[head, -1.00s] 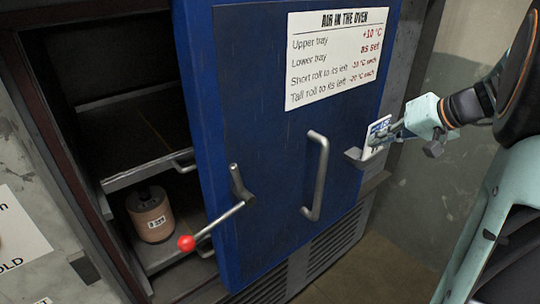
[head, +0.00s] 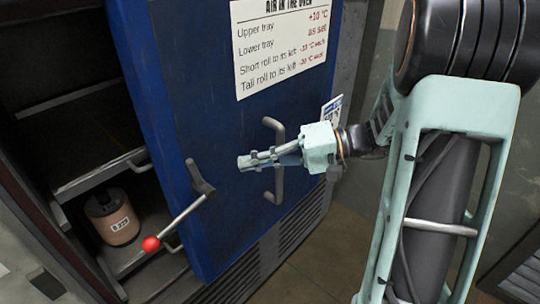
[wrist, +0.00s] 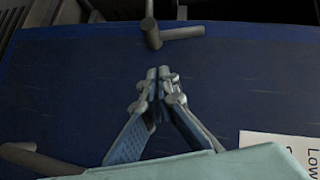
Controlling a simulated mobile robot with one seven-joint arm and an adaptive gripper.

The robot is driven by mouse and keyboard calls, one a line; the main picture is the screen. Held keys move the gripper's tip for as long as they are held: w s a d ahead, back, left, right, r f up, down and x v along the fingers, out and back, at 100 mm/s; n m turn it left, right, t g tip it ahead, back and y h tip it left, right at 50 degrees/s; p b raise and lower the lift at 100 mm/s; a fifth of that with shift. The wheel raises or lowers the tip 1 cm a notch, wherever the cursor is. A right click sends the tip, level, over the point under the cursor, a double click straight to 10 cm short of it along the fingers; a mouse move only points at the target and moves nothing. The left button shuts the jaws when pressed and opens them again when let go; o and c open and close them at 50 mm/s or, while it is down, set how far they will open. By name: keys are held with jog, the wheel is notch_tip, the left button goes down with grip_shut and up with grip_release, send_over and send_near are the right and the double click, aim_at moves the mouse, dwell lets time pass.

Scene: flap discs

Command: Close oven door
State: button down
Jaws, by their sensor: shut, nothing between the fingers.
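The blue oven door (head: 170,130) stands partly open, with the dark oven interior showing to its left. It carries a grey vertical pull handle (head: 279,180) and a latch lever (head: 186,214) with a red ball at its end. My gripper (head: 243,163) is shut and empty in front of the door, between the latch lever and the pull handle. In the wrist view my gripper (wrist: 158,75) points across the blue door face (wrist: 70,90), with the lever's pivot (wrist: 152,32) beyond its tips. I cannot tell whether the fingertips touch the door.
Inside the oven are an upper tray (head: 100,172) and a labelled roll (head: 112,217) standing below it. A printed temperature sign (head: 285,38) is on the door. Open floor (head: 300,265) lies in front of the door's lower right.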

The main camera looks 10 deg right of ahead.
aim_at(203, 180)
jog(key=a, duration=0.1)
jog(key=s+a+f, duration=0.1)
jog(key=a, duration=0.3)
jog(key=shift+s+f+p, duration=0.2)
jog(key=shift+f+p, duration=0.05)
jog(key=shift+p, duration=0.1)
jog(key=shift+s+a+f, duration=0.25)
jog(key=shift+a, duration=0.1)
